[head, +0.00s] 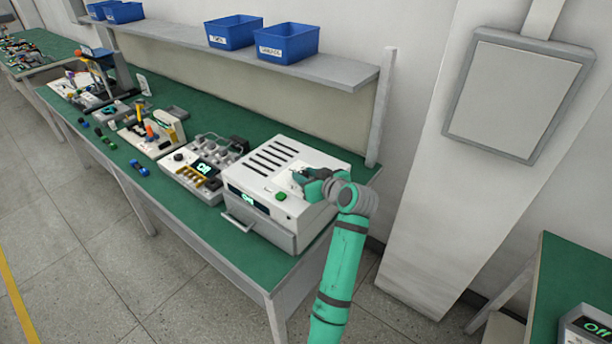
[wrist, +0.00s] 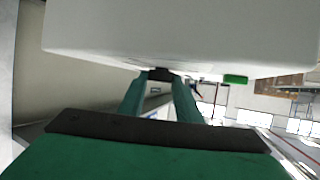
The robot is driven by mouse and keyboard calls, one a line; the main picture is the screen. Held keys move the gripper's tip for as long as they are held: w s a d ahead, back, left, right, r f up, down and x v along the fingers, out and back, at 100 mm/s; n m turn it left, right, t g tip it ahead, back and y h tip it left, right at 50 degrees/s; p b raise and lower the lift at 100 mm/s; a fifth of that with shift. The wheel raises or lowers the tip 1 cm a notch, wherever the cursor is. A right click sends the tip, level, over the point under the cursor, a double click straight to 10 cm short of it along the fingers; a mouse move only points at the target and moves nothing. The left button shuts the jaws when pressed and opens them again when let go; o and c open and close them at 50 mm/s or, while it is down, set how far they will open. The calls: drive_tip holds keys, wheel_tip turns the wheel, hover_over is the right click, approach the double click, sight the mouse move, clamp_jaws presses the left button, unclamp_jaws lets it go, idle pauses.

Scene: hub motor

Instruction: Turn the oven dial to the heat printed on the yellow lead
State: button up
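The white oven (head: 272,160) stands at the right end of the green bench, with dark slots in its top. Its lit display (head: 247,198) is too small to read surely, and a green button (head: 281,196) sits right of it. My gripper (head: 299,178) is at the oven's upper right front and hides the dial there. In the wrist view my two fingers (wrist: 161,90) stand a little apart. A dark knob-like part (wrist: 160,73), probably the dial, is at their tips against the white oven. Whether they press on it is unclear. I cannot make out a yellow lead or its print.
Left of the oven is a grey unit (head: 205,168) with a lit display and yellow parts. Tool holders and small coloured parts lie farther left. A shelf (head: 330,68) with blue bins (head: 287,44) runs above. A second display unit (head: 587,330) stands at lower right.

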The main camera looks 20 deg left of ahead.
drive_tip(key=shift+s+a+m+h, duration=0.1)
drive_tip(key=shift+m+h, duration=0.3)
drive_tip(key=m+t+h, duration=0.2)
drive_tip(key=m+h, duration=0.1)
drive_tip(key=shift+s+a+m+t+h, duration=0.2)
drive_tip(key=shift+a+m+t+h, duration=0.1)
drive_tip(key=shift+t, duration=0.1)
drive_tip(key=m+h, duration=0.2)
drive_tip(key=m+t+h, duration=0.1)
drive_tip(key=m+h, duration=0.1)
drive_tip(key=a+m+h, duration=0.1)
drive_tip(key=m+h, duration=0.1)
drive_tip(key=h, duration=0.1)
drive_tip(key=shift+s, duration=0.1)
drive_tip(key=m+h, duration=0.3)
drive_tip(key=m+g+h, duration=0.1)
drive_tip(key=h, duration=0.1)
drive_tip(key=shift+a+m, duration=0.35)
drive_tip(key=shift+m, duration=0.05)
drive_tip(key=m+g+h, duration=0.1)
drive_tip(key=m+h, duration=0.1)
drive_tip(key=m+g+h, duration=0.2)
drive_tip(key=shift+w+a, duration=0.15)
drive_tip(key=shift+w, duration=0.2)
drive_tip(key=shift+f+g, duration=0.1)
drive_tip(key=shift+g, duration=0.2)
drive_tip(key=shift+f+m+h, duration=0.1)
drive_tip(key=shift+m+h, duration=0.2)
drive_tip(key=shift+m, duration=0.1)
